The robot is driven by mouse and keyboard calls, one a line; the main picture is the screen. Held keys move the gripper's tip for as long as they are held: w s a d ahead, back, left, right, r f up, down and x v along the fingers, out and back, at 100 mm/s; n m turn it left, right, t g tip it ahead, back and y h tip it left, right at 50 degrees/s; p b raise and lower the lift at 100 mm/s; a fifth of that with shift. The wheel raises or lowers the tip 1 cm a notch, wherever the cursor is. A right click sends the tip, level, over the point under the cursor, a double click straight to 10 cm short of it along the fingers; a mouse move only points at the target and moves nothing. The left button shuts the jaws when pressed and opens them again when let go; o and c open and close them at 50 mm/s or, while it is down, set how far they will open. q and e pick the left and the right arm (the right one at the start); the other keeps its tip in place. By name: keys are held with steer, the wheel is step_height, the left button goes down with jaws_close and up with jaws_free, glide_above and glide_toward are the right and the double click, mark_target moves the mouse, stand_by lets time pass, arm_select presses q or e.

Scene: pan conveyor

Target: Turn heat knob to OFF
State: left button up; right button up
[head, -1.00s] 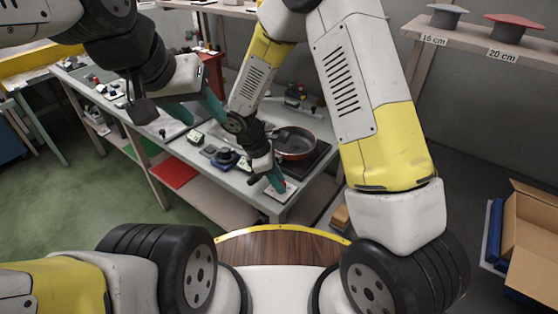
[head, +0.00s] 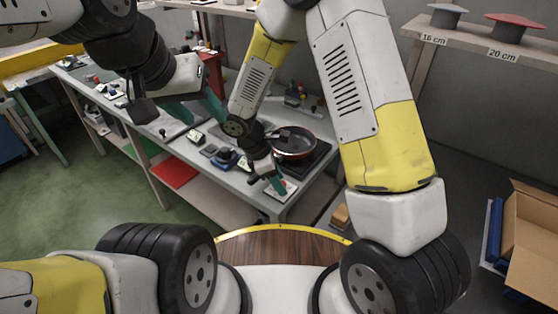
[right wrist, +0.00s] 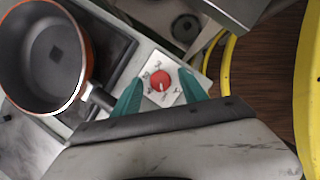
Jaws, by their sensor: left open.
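The red heat knob (right wrist: 161,81) sits on a white square plate (right wrist: 172,97) with small dial marks around it, at the front corner of the bench. In the right wrist view my right gripper (right wrist: 166,86) is open, with its two teal fingers on either side of the knob and apart from it. In the head view the right gripper (head: 279,185) is over the same plate, and its fingers partly hide the knob. My left gripper (head: 202,108) is open and empty above the bench, further left. The dial marks are too small to read.
An orange-rimmed pan (head: 293,143) sits on a dark burner beside the knob plate, its handle (right wrist: 101,98) pointing toward the right gripper. Other small items (head: 225,157) stand along the bench to the left. A cardboard box (head: 535,240) is at the right.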

steer(key=v, duration=0.7)
steer(key=shift+r, duration=0.35)
steer(key=shift+a, duration=0.15)
steer(key=s+d+r+m+t+y, duration=0.2)
steer(key=s+d+r+m, duration=0.4)
steer(key=r, duration=0.5)
steer(key=s+d+r+m+t+y, duration=0.3)
steer(key=s+d+r+m, duration=0.3)
steer(key=d+r+m, duration=0.5)
steer(key=shift+s+d+r+m+y, duration=0.25)
steer(key=shift+r+m+y, duration=0.5)
steer(key=shift+m, duration=0.45)
